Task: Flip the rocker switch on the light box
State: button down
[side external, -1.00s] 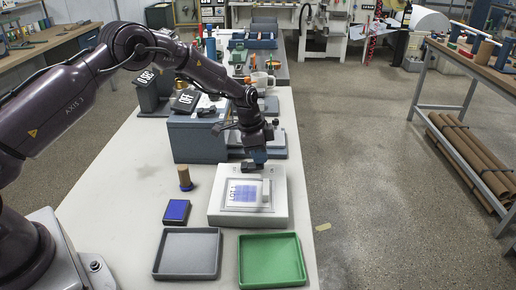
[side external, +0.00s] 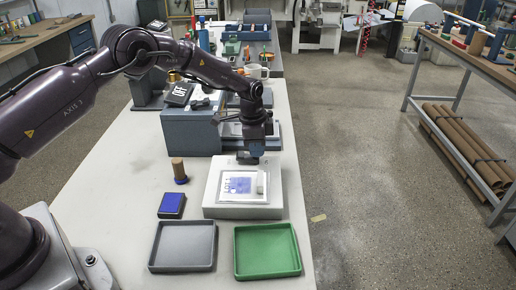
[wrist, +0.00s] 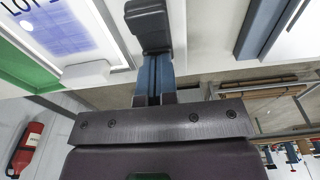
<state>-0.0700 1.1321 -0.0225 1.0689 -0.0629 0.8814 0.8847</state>
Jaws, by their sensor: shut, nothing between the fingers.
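The light box (side external: 210,207) is a white box on the bench in the side view, with a sheet marked "LOT" and a blue-violet print (side external: 238,186) on its top. A small pale block (side external: 261,184) lies at the sheet's right; it also shows in the wrist view (wrist: 85,74). My gripper (side external: 248,159) is shut and empty, pointing down at the far edge of the light box. In the wrist view its dark fingertips (wrist: 149,22) are together over the box's pale rim. I cannot make out the rocker switch; the fingers may hide it. Contact cannot be told.
A grey tray (side external: 155,267) and a green tray (side external: 240,273) stand in front of the box. A blue ink pad (side external: 171,205) and a wooden-handled stamp (side external: 178,169) are to its left. A blue-grey machine (side external: 190,136) with an "OFF" sign (side external: 180,93) stands behind.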

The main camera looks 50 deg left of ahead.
jog(key=shift+s+a+r, duration=0.2)
jog(key=shift+s+a, duration=0.15)
jog(key=shift+s, duration=0.05)
jog(key=shift+r, duration=0.1)
notch_tip(320, 180, up, 14)
jog(key=w+d, duration=0.2)
jog(key=shift+f, duration=0.2)
dwell(0.3)
jog(key=s+r+n+t, duration=0.1)
jog(key=s+r+n, duration=0.2)
jog(key=s, duration=0.9)
jog(key=s+r+n+t, duration=0.2)
jog(key=s+r, duration=0.4)
jog(key=s, duration=0.6)
jog(key=s+r+n+t, duration=0.1)
jog(key=s+r+n, duration=0.3)
jog(key=s, duration=0.8)
jog(key=shift+s+d+r+t+y, duration=0.4)
jog(key=shift+r, duration=0.15)
